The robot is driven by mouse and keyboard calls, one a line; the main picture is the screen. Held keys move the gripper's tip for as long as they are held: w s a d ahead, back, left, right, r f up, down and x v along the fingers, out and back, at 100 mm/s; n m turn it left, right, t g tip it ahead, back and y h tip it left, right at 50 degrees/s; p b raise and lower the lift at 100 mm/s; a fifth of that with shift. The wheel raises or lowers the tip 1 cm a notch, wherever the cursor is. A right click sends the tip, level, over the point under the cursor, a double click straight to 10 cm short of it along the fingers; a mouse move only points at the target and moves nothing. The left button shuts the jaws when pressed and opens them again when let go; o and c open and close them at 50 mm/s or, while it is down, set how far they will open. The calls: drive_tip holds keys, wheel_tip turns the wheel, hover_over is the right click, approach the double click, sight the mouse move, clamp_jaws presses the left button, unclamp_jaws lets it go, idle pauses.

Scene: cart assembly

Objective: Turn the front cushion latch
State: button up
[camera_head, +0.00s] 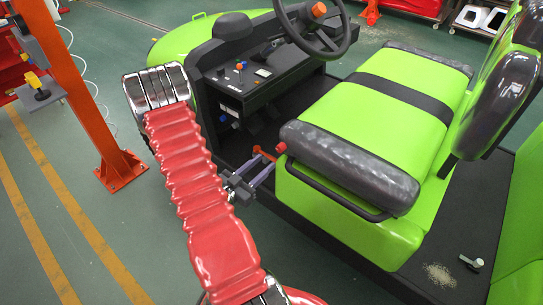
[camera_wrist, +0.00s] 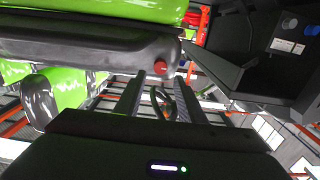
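The front cushion (camera_head: 350,168) is a dark, glossy roll along the near side of the green seat. A small red knob (camera_head: 281,148), which looks like the latch, sits at its left end; the knob also shows in the wrist view (camera_wrist: 160,67). My gripper (camera_head: 265,170) is beside the seat, just below and left of the knob. In the wrist view my gripper's two fingers (camera_wrist: 156,82) stand apart with nothing held between them. The knob appears beyond the fingertips, roughly in line with the gap; I see no contact.
The steering wheel (camera_head: 315,28) and dashboard (camera_head: 250,82) are up and left of the seat. A dark rail (camera_head: 330,192) runs below the cushion. A silver handle (camera_head: 472,262) stands on the rear deck.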

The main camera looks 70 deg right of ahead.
sight(279, 150)
drive_tip(key=x, duration=0.8)
drive_tip(key=shift+s+d, duration=0.1)
drive_tip(key=c, duration=0.6)
